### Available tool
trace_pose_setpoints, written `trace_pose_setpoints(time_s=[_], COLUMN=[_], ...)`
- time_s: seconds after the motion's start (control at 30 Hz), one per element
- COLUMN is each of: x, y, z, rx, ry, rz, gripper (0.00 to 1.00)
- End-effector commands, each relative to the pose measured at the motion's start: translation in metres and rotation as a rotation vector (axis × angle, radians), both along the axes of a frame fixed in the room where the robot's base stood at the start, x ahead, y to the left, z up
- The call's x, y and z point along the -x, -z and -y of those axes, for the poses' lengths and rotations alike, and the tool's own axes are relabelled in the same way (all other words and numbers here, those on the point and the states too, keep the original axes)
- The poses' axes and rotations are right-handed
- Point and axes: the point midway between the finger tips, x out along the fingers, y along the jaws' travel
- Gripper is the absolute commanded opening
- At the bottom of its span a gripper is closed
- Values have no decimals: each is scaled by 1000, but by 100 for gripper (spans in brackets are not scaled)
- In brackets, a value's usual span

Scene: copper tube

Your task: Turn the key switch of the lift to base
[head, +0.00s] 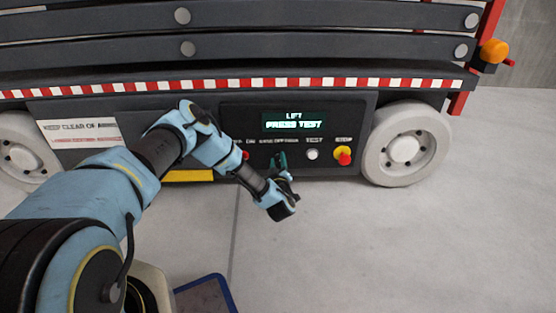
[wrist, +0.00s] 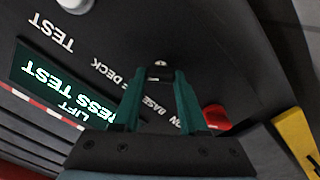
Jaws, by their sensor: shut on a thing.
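The lift's dark control panel (head: 348,115) has a lit display (head: 293,121) reading "LIFT PRESS TEST". My gripper (head: 281,158) is at the key switch, in front of the "BASE OFF DECK" label. In the wrist view the panel appears upside down, and the green fingers of my gripper (wrist: 160,76) close on the small key (wrist: 160,72) between their tips. "BASE" and "DECK" show on either side of the fingers. The fingers cover most of the switch, so I cannot tell clearly which position the key points to.
A white test button (head: 312,154) and a red stop button (head: 344,158) on yellow are to the right of the key switch. A red part (wrist: 217,116) is beside the fingers, near "ON". White wheels (head: 404,147) flank the panel. The concrete floor in front is largely clear.

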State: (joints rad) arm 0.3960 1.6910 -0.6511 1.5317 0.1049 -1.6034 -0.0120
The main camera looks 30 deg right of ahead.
Motion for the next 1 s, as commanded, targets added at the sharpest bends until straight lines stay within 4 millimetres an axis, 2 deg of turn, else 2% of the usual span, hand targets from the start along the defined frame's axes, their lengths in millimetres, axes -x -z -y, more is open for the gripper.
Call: trace_pose_setpoints(time_s=[0.3,0.8,0.83,1.0], x=[0,0,0,0], y=[1,1,1,1], z=[-1,-1,-1,-1], rx=[105,124,124,123], ry=[1,0,0,0], rz=[-50,-59,-59,-59], gripper=[0,0,44,63])
